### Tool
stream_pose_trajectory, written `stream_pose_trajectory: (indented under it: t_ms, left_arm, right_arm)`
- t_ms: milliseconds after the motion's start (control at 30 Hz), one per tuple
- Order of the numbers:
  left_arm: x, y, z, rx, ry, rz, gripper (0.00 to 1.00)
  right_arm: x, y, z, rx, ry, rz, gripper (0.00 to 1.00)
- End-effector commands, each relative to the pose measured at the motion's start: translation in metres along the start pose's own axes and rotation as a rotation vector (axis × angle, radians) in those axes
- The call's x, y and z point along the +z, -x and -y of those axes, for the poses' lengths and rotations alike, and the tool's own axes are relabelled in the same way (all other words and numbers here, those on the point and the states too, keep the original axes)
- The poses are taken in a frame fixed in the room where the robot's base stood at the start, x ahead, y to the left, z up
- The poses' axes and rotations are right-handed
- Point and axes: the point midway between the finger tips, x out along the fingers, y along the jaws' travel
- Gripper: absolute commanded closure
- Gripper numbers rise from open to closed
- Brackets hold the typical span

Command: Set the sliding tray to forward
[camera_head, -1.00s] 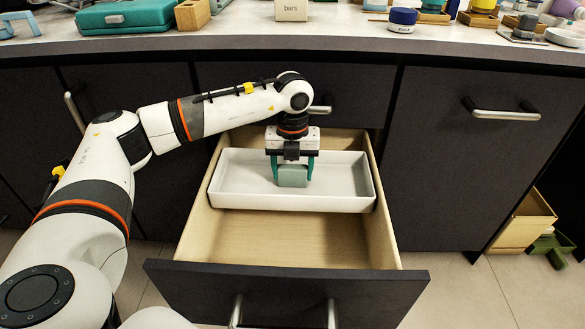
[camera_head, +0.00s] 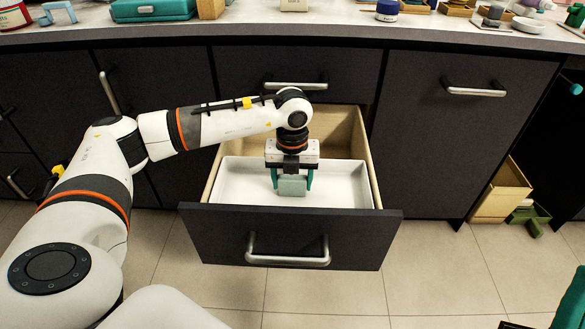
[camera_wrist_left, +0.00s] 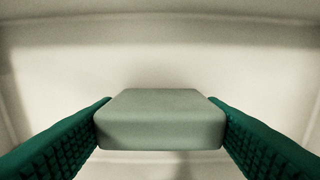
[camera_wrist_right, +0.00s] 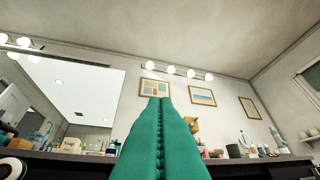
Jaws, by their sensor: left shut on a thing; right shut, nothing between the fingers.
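The white sliding tray (camera_head: 345,190) sits inside the open wooden drawer (camera_head: 342,132), close behind its dark front panel (camera_head: 222,232). The panel hides the tray's near lower side, so contact is unclear. Bare drawer space shows behind the tray. My left gripper (camera_head: 292,182) points down into the tray, shut on a grey-green block (camera_head: 292,187). The block also shows between the green fingers in the left wrist view (camera_wrist_left: 160,122). I cannot tell whether the block is fixed to the tray. My right gripper (camera_wrist_right: 158,103) is shut and empty, facing the wall and mirror.
The countertop (camera_head: 330,27) above the drawer carries a teal case (camera_head: 152,10), a blue jar (camera_head: 388,11) and other items. A metal handle (camera_head: 288,257) sticks out from the drawer front. An open wooden box (camera_head: 500,190) stands on the floor at right.

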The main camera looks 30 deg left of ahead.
Motion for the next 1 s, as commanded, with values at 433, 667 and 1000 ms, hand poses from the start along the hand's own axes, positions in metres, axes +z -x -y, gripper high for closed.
stream_pose_trajectory:
  t_ms: [433,667,1000]
  left_arm:
    - [0.009,0.001,0.0,0.0,-0.002,0.0,0.77]
    - [0.009,0.001,0.0,0.0,-0.001,0.0,0.25]
    - [0.008,0.001,0.0,0.0,0.0,0.0,0.15]
  right_arm:
    - [-0.018,-0.001,0.002,-0.003,0.006,-0.115,1.0]
    - [-0.018,-0.001,0.002,-0.003,0.006,-0.114,1.0]
    - [-0.017,-0.001,0.002,-0.003,0.007,-0.113,1.0]
